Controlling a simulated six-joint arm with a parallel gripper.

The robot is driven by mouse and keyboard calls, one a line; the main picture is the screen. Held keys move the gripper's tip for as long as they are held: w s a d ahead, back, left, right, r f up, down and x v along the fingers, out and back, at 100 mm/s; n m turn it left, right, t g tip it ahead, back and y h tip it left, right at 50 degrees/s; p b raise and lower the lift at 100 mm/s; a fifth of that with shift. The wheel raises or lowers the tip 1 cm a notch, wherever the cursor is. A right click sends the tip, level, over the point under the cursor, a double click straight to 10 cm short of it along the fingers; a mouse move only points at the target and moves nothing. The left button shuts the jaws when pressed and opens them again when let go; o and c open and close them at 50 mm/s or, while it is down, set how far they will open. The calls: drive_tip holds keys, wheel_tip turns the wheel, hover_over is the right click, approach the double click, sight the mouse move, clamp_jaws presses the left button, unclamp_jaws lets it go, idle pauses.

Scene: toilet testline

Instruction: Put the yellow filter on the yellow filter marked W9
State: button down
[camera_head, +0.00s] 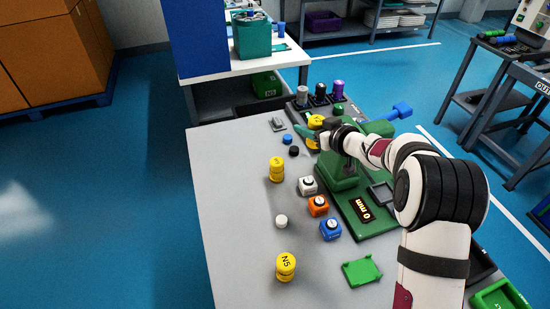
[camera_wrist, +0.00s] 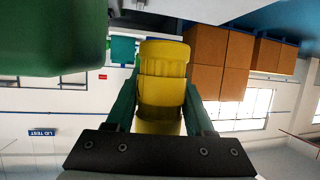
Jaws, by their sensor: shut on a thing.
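My gripper (camera_head: 316,133) is shut on a yellow filter (camera_head: 315,121) beside the green press-like machine (camera_head: 340,172); its fingers cover part of the filter. In the wrist view the held yellow filter (camera_wrist: 162,88) sits between the two green fingers of my gripper (camera_wrist: 161,108). A second yellow filter (camera_head: 276,169) stands upright on the grey table, in front and to the left of my gripper; its marking is not readable. I cannot read W9 anywhere.
White (camera_head: 307,185), orange (camera_head: 318,206) and blue (camera_head: 331,229) blocks stand in a row left of the machine's base. A white round piece (camera_head: 281,221) and a green tray (camera_head: 361,272) lie nearby. Dark, grey and purple cylinders (camera_head: 320,94) stand behind. The table's left side (camera_head: 230,200) is clear.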

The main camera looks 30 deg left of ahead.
drive_tip(key=s+a+f, duration=0.1)
drive_tip(key=a+f, duration=0.9)
drive_tip(key=shift+a+f, duration=0.15)
drive_tip(key=shift+a, duration=0.05)
drive_tip(key=shift+c, duration=1.4)
unclamp_jaws()
drive_tip(key=shift+f, duration=0.15)
drive_tip(key=v, duration=1.2)
